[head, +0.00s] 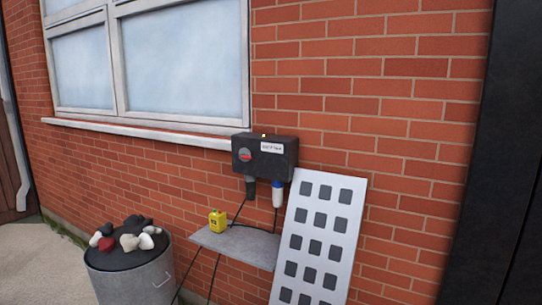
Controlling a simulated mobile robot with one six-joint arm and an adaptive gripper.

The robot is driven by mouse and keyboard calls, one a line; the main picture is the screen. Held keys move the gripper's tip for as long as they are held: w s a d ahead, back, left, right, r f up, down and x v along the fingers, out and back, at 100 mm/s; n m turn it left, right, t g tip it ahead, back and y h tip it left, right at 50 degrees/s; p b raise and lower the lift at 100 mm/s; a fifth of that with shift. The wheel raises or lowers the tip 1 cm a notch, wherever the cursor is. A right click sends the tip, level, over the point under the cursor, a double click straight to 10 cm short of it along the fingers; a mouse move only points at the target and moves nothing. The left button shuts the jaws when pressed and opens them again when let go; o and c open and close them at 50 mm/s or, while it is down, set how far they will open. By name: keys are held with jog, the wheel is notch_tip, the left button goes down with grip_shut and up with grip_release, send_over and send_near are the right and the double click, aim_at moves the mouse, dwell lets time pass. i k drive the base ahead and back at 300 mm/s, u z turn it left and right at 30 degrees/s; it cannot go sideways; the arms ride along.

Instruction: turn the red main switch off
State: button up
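The red main switch (245,157) is a small red handle on a round grey plate. It is on the left of the front of a dark box (270,168) fixed to the brick wall. The red handle looks roughly horizontal, but it is small in the picture. A white label sits to its right, too small to read. A small yellow-orange light (263,135) is on top of the box. A dark plug (250,187) and a blue and white plug (278,194) hang below it. My gripper is not in view.
A grey shelf (245,246) below the box holds a yellow object (217,221). A white panel with dark squares (300,240) leans at the right, close to the box. A metal bin (130,282) topped with stones stands at the left. Cables hang near the shelf.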

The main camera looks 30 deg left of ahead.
aim_at(243, 155)
jog(key=i, duration=0.65)
jog(key=u, duration=0.7)
jog(key=i, duration=0.8)
jog(key=u, duration=0.6)
jog(key=k, duration=0.95)
jog(key=u, duration=0.1)
jog(key=i, duration=0.25)
jog(key=u, duration=0.1)
